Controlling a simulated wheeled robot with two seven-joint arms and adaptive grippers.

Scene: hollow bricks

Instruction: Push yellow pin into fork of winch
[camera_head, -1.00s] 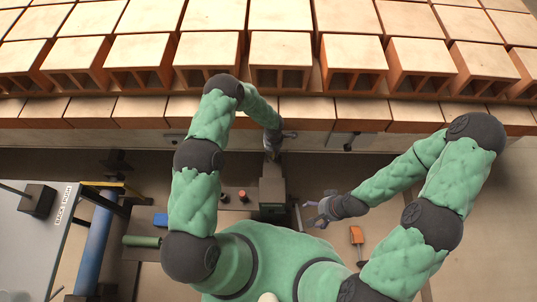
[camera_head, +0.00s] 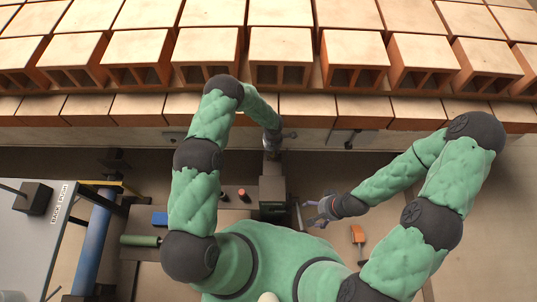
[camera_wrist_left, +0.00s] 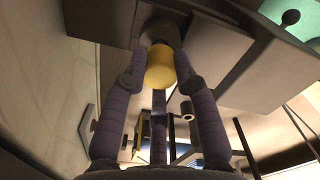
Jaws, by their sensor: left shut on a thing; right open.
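The yellow pin (camera_wrist_left: 160,66) shows in the left wrist view as a short yellow cylinder between the fingers of my left gripper (camera_wrist_left: 160,80). Its far end meets a dark round part (camera_wrist_left: 165,30) beside a large grey block (camera_wrist_left: 222,55); I cannot tell how deep it sits or make out the fork clearly. In the head view my left gripper (camera_head: 272,148) is small, at the far end of the grey winch body (camera_head: 272,188); the pin is hidden there. My right gripper (camera_head: 318,212) is open and empty, right of the winch.
Rows of hollow bricks (camera_head: 280,55) fill the far side. A grey panel (camera_head: 28,235) and blue cylinder (camera_head: 95,245) stand at left. A green handle (camera_head: 140,240) lies near my left arm. An orange object (camera_head: 357,234) is on the floor at right.

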